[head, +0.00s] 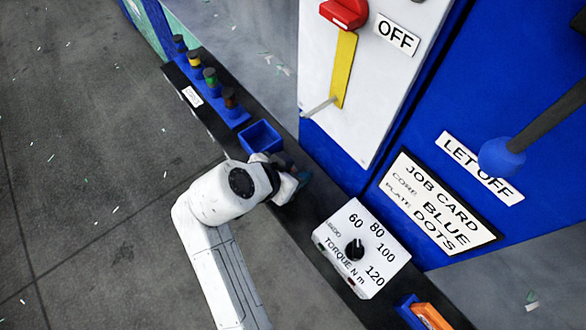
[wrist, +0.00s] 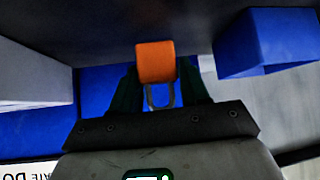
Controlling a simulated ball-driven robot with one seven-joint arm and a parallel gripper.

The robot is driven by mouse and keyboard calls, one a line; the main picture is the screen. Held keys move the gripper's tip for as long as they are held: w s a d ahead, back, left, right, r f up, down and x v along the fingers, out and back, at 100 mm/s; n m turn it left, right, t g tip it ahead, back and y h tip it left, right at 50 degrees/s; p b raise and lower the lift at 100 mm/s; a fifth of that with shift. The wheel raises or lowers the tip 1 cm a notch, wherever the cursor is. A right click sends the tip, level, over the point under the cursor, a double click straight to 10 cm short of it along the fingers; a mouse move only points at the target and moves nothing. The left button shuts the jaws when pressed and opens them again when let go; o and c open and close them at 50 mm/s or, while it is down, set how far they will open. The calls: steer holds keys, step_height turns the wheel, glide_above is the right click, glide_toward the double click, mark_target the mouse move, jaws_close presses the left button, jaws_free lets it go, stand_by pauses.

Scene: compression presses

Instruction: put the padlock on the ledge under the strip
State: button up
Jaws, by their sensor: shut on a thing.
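My gripper (wrist: 158,82) is shut on an orange padlock (wrist: 155,62), whose grey shackle points back toward the palm. In the head view my gripper (head: 301,180) is over the dark ledge (head: 325,190), just right of a blue open bin (head: 260,137). My arm hides the padlock there. The ledge runs along the foot of the blue machine. A yellow strip (head: 344,70) hangs below a red handle (head: 344,12) on the white OFF panel. I cannot tell whether the padlock touches the ledge.
A torque dial box (head: 361,248) stands on the ledge to the right of my gripper. A blue holder with several colored knobbed pieces (head: 210,82) is at the far left. An orange item (head: 431,316) lies at the lower right. A metal rod (head: 318,107) sticks out below the strip.

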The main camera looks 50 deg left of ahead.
steer(key=shift+f, duration=0.35)
steer(key=shift+f, duration=0.2)
steer(key=o, duration=1.1)
steer(key=shift+r, duration=0.25)
steer(key=a+v, duration=0.1)
steer(key=v, duration=1.1)
steer(key=shift+d, duration=0.45)
